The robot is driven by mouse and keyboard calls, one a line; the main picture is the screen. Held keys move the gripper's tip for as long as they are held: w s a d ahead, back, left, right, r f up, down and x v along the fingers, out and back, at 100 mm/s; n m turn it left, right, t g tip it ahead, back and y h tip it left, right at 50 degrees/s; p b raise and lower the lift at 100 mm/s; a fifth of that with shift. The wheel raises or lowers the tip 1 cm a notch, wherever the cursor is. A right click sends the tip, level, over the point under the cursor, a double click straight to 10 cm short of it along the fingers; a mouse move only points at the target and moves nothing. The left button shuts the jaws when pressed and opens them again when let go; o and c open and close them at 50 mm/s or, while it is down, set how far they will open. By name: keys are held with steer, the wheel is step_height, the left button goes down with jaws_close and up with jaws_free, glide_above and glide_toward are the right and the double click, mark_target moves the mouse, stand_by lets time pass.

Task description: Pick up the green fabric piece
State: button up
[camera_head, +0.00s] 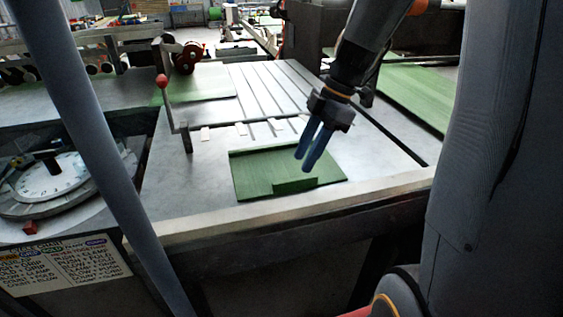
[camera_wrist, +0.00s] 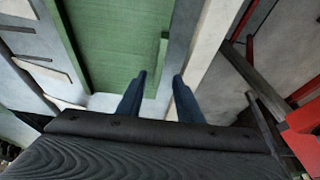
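The green fabric piece (camera_head: 262,172) lies flat on the grey metal worktop, near its front edge, with a small upright green flap along its front side. It also shows in the wrist view (camera_wrist: 112,45), at upper left. My gripper (camera_head: 306,160) hangs over the right part of the fabric, pointing down. Its two blue fingers are apart with nothing between them; in the wrist view the fingertips (camera_wrist: 159,76) are on either side of a gap, near the fabric's flap edge. I cannot tell the exact height of the fingertips above the fabric.
The worktop (camera_head: 205,165) has a slotted plate (camera_head: 275,88) behind the fabric and a lever with a red knob (camera_head: 162,82) at left. Another green sheet (camera_head: 415,92) lies at back right. A round dial (camera_head: 50,178) stands at far left.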

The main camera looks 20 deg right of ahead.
mark_target(296, 179)
steer(key=shift+f+p, duration=0.3)
steer(key=shift+f, duration=0.4)
steer(key=shift+p+x, duration=0.95)
steer(key=shift+x, duration=1.4)
jaws_close()
